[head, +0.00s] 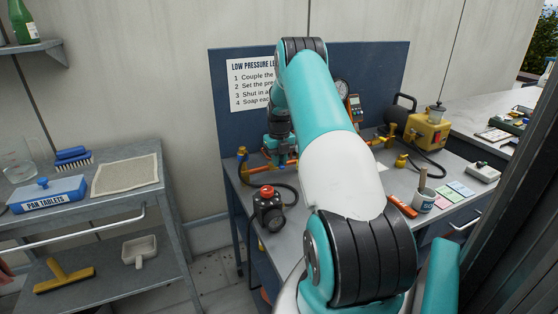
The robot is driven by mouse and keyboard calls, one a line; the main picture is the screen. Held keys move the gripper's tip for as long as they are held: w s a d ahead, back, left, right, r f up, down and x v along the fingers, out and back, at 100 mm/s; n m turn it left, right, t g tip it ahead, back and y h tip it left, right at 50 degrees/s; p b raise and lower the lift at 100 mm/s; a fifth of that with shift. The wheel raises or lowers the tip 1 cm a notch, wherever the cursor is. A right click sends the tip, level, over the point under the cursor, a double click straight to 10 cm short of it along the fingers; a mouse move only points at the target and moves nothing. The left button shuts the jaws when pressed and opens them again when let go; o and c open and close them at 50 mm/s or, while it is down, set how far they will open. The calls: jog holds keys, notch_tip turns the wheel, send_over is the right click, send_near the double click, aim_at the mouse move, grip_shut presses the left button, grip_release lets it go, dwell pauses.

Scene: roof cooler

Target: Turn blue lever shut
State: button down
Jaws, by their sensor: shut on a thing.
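My gripper (283,163) is at the brass pipework on the bench, in front of the blue back panel. Its jaws are shut on what I take to be the blue lever, but my gripper and arm cover the lever, so its angle cannot be told. A brass fitting (243,164) stands at the left end of the pipework, left of my gripper. The bench (299,214) carries the pipework. A round gauge (341,88) shows partly behind my arm.
A black device with a red cap (268,208) stands at the bench's front left. An orange meter (355,107), a yellow pump (427,130) and a cup (424,200) are on the right. A grey cart (128,214) with a blue tablet box (47,194) stands left.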

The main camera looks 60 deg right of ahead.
dwell(0.3)
jog(key=c, duration=1)
grip_release()
jog(key=shift+c, duration=0.2)
notch_tip(320, 180, up, 17)
jog(key=b, duration=0.2)
jog(key=shift+r, duration=0.2)
jog(key=shift+s+a, duration=0.1)
jog(key=shift+a, duration=0.05)
